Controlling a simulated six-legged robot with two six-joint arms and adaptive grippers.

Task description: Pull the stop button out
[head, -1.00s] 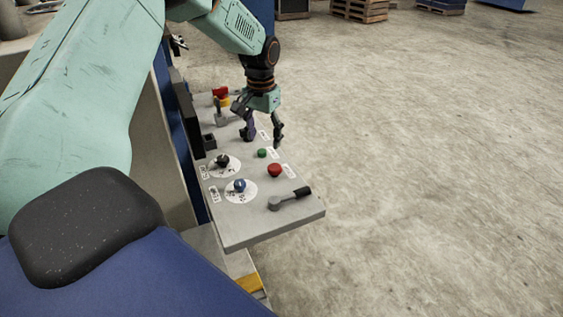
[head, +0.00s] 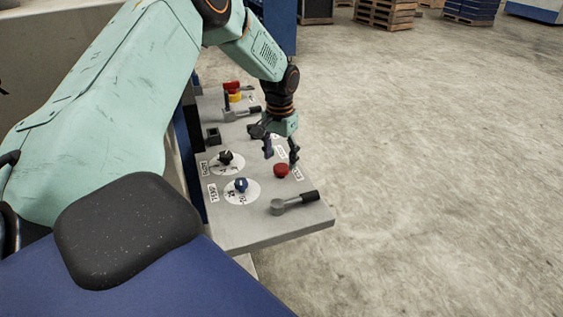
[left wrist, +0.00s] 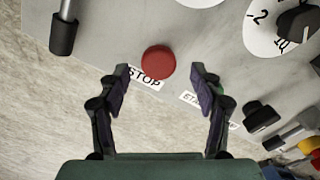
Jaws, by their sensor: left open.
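The stop button (head: 281,170) is a red round button on the grey panel (head: 235,235). In the left wrist view the red button (left wrist: 158,62) sits just beyond and between my fingertips, beside a label reading STOP (left wrist: 146,78). My left gripper (head: 281,157) is open and empty, pointing down close to the button from its far side. In the left wrist view its two fingers (left wrist: 160,72) are spread wider than the button and do not visibly touch it. The green button is mostly hidden behind a finger. My right gripper is not in view.
A lever with a black grip (head: 295,202) lies at the near right of the panel. A red and yellow control (head: 233,93) is at the far end.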

